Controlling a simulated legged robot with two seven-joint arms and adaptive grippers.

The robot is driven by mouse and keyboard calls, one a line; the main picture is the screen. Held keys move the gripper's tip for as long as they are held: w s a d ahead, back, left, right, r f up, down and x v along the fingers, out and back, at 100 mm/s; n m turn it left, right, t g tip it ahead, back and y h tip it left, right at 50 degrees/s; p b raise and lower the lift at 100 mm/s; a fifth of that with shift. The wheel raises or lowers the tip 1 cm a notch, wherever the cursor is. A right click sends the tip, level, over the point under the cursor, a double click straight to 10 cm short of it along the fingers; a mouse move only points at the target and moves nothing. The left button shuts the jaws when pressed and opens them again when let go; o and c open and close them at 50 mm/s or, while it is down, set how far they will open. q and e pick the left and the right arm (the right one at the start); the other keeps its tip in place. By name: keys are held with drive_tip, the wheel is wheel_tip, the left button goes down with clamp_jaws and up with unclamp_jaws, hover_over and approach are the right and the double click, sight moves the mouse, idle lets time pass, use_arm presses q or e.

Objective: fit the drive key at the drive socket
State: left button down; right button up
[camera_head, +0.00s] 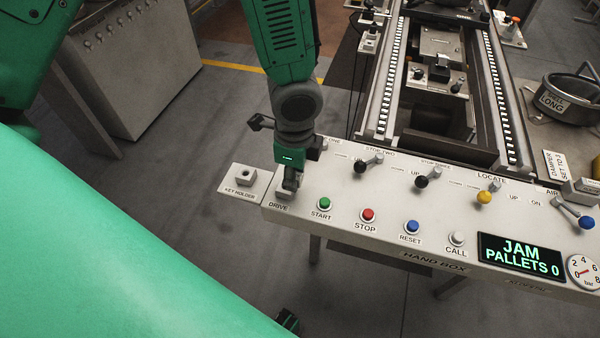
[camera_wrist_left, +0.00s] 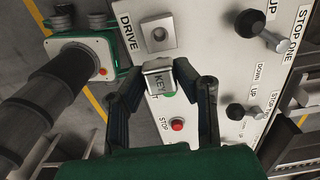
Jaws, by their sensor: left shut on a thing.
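My left gripper (camera_head: 290,184) hangs over the left end of the hand box, close to the DRIVE label. In the left wrist view its fingers (camera_wrist_left: 160,80) are shut on the drive key (camera_wrist_left: 158,80), a pale block marked KEY. The drive socket (camera_wrist_left: 159,34) is a square metal block with a dark hole, just beyond the key in that view. The hole shows uncovered, and the key is apart from it. In the head view the gripper hides most of the key and socket.
The key holder (camera_head: 229,188) sits left of the hand box (camera_head: 330,232) and its hole looks empty. Start (camera_head: 324,204), stop (camera_head: 368,215) and reset (camera_head: 413,227) buttons and several levers stand to the right. The display (camera_head: 520,257) reads JAM, PALLETS 0.

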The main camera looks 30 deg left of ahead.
use_arm(q)
drive_tip(key=shift+a+f, duration=0.15)
drive_tip(key=shift+a, duration=1.15)
drive_tip(key=shift+d+p, duration=0.4)
drive_tip(key=shift+r, duration=0.2)
drive_tip(key=shift+a, duration=0.65)
drive_tip(key=shift+a+f+p, duration=0.2)
drive_tip(key=shift+a+p, duration=0.15)
drive_tip(key=shift+a, duration=0.4)
drive_tip(key=shift+d+r, duration=0.1)
drive_tip(key=shift+d, duration=0.6)
drive_tip(key=shift+a+f, duration=0.45)
drive_tip(key=shift+f, duration=0.15)
drive_tip(key=shift+s+a, duration=0.1)
drive_tip(key=shift+d+r, duration=0.35)
drive_tip(key=shift+r, duration=0.05)
drive_tip(key=shift+d+p, duration=0.1)
drive_tip(key=shift+p, duration=0.2)
use_arm(e)
drive_tip(key=shift+a+r, duration=0.25)
drive_tip(key=shift+r, duration=0.9)
use_arm(q)
drive_tip(key=shift+a, duration=0.35)
use_arm(e)
drive_tip(key=shift+a, duration=0.35)
